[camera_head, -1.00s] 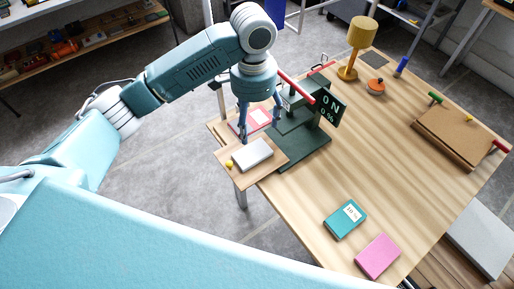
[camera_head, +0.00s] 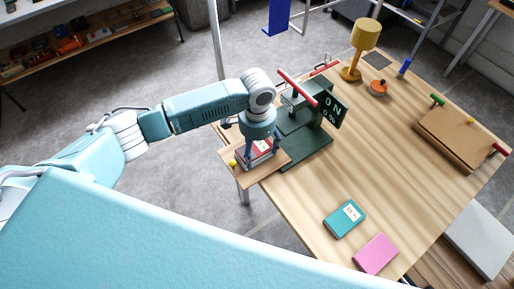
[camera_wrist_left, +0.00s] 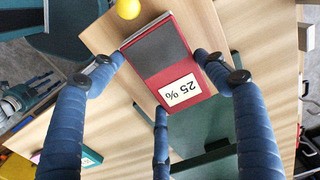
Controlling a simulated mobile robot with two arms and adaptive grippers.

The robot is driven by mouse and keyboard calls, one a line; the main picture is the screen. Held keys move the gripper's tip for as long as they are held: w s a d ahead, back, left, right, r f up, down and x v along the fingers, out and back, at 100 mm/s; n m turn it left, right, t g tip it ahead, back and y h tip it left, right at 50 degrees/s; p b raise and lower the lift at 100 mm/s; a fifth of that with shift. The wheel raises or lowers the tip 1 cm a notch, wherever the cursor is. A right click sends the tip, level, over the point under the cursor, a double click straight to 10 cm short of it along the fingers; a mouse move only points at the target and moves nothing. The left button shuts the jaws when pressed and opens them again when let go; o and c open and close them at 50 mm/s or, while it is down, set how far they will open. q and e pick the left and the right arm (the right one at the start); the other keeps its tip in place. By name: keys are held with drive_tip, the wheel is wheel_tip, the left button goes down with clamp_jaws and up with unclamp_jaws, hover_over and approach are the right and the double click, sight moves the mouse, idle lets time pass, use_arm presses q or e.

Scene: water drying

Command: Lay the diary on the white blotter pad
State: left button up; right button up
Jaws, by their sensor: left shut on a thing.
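The diary seems to be the red book (camera_head: 262,147) with a dark grey panel and a white "25 %" label. It also shows in the left wrist view (camera_wrist_left: 163,65). My left gripper (camera_head: 257,150) points down with its blue fingers around the book's sides and is shut on it. The book is over the small wooden board (camera_head: 272,170) at the table's near left corner.
A yellow knob (camera_head: 233,162) sits on the board's left edge. A teal box (camera_head: 345,218) and pink box (camera_head: 376,254) lie nearer. The table's middle is clear.

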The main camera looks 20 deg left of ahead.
sight(258, 152)
use_arm(q)
drive_tip(key=o, duration=1.2)
drive_tip(key=shift+f, duration=0.1)
drive_tip(key=shift+r, duration=0.45)
wheel_tip(258, 152, up, 11)
drive_tip(key=shift+r+b, duration=0.2)
drive_tip(key=shift+b, duration=0.7)
drive_tip(key=shift+d, duration=0.1)
